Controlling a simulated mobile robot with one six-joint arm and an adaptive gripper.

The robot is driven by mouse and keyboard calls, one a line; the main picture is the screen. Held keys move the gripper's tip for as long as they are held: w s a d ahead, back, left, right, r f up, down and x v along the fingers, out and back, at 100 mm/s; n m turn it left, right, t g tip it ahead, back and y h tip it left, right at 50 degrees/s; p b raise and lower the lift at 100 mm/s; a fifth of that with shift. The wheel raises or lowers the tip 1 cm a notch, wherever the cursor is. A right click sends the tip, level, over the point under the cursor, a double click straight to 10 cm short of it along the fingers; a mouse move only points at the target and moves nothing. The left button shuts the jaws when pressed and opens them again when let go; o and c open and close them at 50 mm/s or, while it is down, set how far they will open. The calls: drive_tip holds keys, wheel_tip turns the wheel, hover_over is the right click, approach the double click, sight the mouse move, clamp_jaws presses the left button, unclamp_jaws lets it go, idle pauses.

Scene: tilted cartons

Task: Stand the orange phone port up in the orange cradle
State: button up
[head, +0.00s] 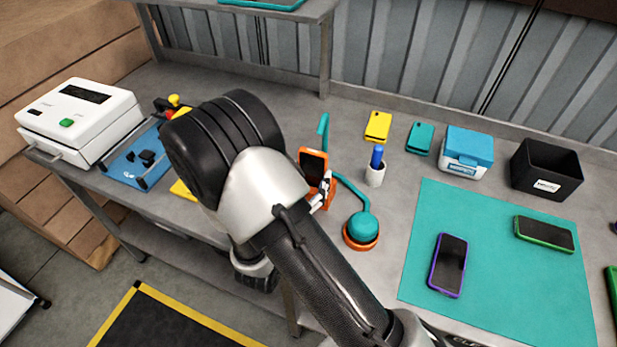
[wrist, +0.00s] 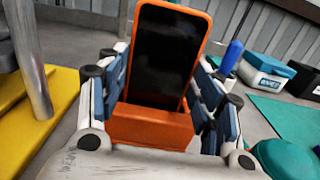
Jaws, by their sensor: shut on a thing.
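The orange phone (head: 313,164) has a dark screen and stands upright, leaning back a little, at the orange cradle (head: 318,206). In the wrist view the phone (wrist: 166,50) rises behind the front of the cradle (wrist: 150,127), with its lower end hidden there. My gripper (head: 325,190) is low at the phone, and in the wrist view its fingers (wrist: 162,80) lie one on each side of the phone's lower part, shut on it. Whether the phone's foot rests fully on the cradle floor is hidden.
A teal lamp-like piece (head: 362,227) and a white cup with a blue item (head: 375,174) stand just right of the cradle. A teal mat (head: 500,285) holds a purple phone (head: 448,265) and a green one (head: 543,234). A white machine (head: 80,120) stands left.

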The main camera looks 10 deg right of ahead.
drive_tip(key=shift+f, duration=0.25)
idle(0.8)
drive_tip(key=o, duration=1.1)
drive_tip(key=shift+c, duration=0.2)
drive_tip(key=v, duration=1.2)
